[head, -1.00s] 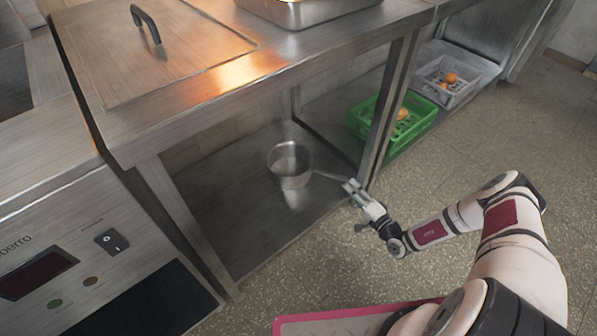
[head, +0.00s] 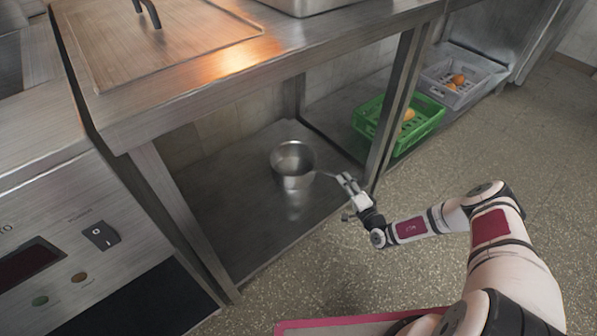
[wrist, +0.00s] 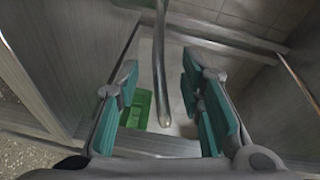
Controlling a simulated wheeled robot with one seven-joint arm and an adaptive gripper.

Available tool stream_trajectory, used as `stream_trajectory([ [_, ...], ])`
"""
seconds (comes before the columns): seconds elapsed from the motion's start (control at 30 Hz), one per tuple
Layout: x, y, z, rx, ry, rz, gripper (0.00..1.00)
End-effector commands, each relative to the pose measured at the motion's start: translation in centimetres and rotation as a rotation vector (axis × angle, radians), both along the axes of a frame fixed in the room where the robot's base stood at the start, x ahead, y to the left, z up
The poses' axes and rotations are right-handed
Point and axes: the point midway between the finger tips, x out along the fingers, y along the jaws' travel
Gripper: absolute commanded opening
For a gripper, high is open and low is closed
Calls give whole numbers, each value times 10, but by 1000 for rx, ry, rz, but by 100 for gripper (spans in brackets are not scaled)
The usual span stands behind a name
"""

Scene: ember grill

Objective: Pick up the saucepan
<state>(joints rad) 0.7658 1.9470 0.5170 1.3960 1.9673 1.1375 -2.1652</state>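The saucepan (head: 293,178) is a round steel pan standing upright on the low steel shelf under the counter. Its thin handle (head: 327,175) reaches right toward my gripper (head: 347,184), which is at the shelf's front opening. In the wrist view the handle (wrist: 160,55) runs down between the two teal finger pads of my gripper (wrist: 157,72). The fingers are spread, with a gap on both sides of the handle. The pan's bowl is outside the wrist view.
A table leg (head: 398,110) stands just right of my gripper. Beyond it are a green crate (head: 425,127) and a grey crate (head: 470,98) holding orange items. The counter top (head: 190,95) hangs above the shelf (head: 235,205). Open floor (head: 520,140) lies to the right.

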Motion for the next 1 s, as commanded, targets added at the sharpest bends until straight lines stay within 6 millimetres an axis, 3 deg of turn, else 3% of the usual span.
stream_trajectory([
  [0.4,42,20,-7,-2,-1,2,35],
  [0.63,44,20,-5,-1,-1,1,35],
  [0.8,44,20,-5,-1,-1,1,0],
  [1.0,45,20,-3,2,-5,0,0],
])
